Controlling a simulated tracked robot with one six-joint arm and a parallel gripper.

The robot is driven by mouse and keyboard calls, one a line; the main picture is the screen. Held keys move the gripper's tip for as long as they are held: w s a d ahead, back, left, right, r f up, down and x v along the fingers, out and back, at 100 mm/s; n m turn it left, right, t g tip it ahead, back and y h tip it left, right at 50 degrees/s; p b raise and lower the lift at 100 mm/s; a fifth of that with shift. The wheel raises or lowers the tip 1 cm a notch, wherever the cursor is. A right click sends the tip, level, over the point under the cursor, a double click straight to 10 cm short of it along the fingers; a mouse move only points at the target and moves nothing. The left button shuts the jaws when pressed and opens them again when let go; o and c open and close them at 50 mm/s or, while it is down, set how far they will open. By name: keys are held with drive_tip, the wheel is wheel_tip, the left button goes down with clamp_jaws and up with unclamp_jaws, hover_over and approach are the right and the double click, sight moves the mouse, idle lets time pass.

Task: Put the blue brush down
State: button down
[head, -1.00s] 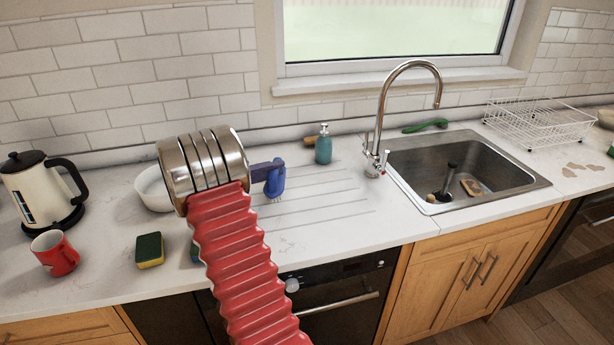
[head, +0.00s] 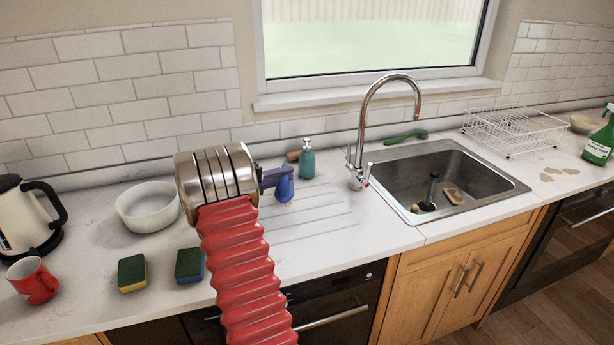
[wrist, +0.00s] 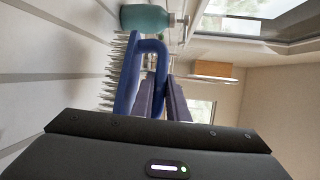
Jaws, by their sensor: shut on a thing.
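The blue brush (head: 285,186) is in my gripper (head: 270,178), over the grooved drainer area left of the sink in the head view. In the wrist view the brush (wrist: 126,82) has a blue looped body with pale bristles facing the white counter on the left. My gripper's dark fingers (wrist: 168,100) are shut on its body. I cannot tell whether the bristles touch the counter. A teal soap bottle (head: 307,163) stands just behind and right of the brush; it also shows in the wrist view (wrist: 145,18).
A white bowl (head: 135,222), two sponges (head: 132,284) (head: 189,274), a red mug (head: 33,287) and a kettle (head: 15,230) are left. A wooden-looking item (head: 293,156) is by the bottle. The tap (head: 360,140) and sink (head: 470,205) are right. Drainer grooves (head: 325,215) lie clear.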

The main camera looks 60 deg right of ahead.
drive_tip(key=r+x, duration=0.1)
drive_tip(key=x, duration=0.6)
drive_tip(key=shift+d, duration=0.2)
drive_tip(key=shift+s, duration=0.1)
drive_tip(key=shift+s+d+f, duration=0.1)
drive_tip(key=shift+d+f, duration=0.1)
drive_tip(key=shift+f, duration=0.4)
drive_tip(key=shift+s+d+f, duration=0.1)
drive_tip(key=shift+d+f, duration=0.15)
drive_tip(key=shift+f, duration=0.35)
drive_tip(key=shift+s+d+f, duration=0.15)
drive_tip(key=shift+d+f, duration=0.05)
drive_tip(key=shift+f, duration=0.4)
drive_tip(key=c, duration=1.7)
unclamp_jaws()
drive_tip(key=shift+f, duration=0.1)
drive_tip(key=shift+c, duration=0.2)
drive_tip(key=v, duration=1.2)
